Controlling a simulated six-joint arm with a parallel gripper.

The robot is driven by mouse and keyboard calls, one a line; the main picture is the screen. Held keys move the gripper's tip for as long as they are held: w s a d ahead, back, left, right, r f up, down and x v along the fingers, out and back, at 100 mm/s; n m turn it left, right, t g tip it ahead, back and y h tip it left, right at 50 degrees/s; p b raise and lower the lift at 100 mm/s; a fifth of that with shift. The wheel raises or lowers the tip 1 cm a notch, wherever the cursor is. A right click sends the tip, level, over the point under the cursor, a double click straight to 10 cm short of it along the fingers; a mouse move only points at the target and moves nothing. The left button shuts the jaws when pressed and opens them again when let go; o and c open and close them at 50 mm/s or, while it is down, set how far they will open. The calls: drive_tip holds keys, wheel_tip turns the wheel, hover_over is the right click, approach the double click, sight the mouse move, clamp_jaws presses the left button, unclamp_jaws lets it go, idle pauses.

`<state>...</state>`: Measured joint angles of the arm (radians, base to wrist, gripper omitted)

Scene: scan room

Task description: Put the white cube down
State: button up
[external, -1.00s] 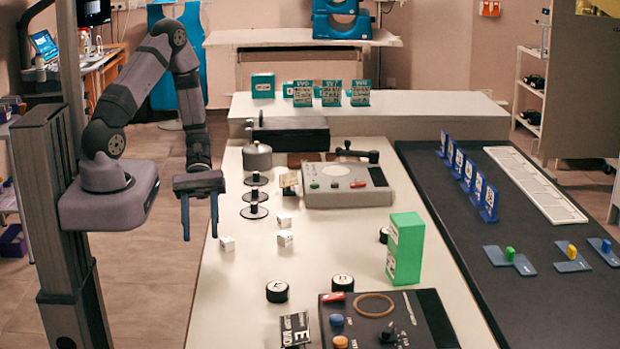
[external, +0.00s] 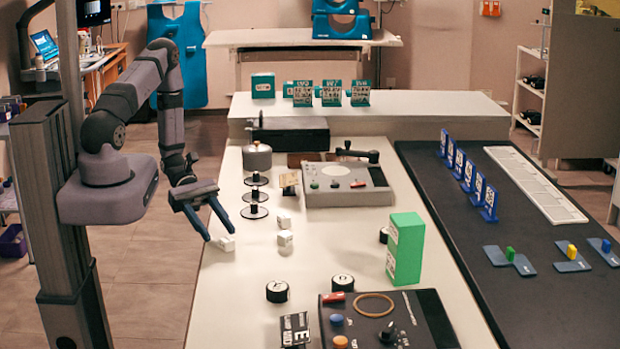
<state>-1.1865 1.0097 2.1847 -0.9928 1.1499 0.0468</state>
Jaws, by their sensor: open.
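Several small white cubes lie on the pale bench. One white cube (external: 227,243) is near the bench's left edge. Another cube (external: 285,238) and a third cube (external: 284,221) sit to its right, one behind the other. My gripper (external: 220,237) is open and tilted, its two dark blue fingers pointing down and to the right. The fingertips are at or just beside the leftmost cube. I cannot tell whether they touch it. No cube is seen held in the jaws.
A stack of dark discs (external: 254,196) stands close to the right of my gripper. A grey control panel (external: 345,197) lies behind. Bare bench (external: 235,300) shows in front.

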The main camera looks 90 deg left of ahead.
sight(225, 237)
drive_tip(key=shift+w+b+x, duration=0.25)
drive_tip(key=shift+b+x, duration=0.85)
drive_tip(key=shift+x, duration=1.5)
drive_tip(key=shift+a+r, duration=0.1)
drive_tip(key=shift+a, duration=0.05)
clamp_jaws()
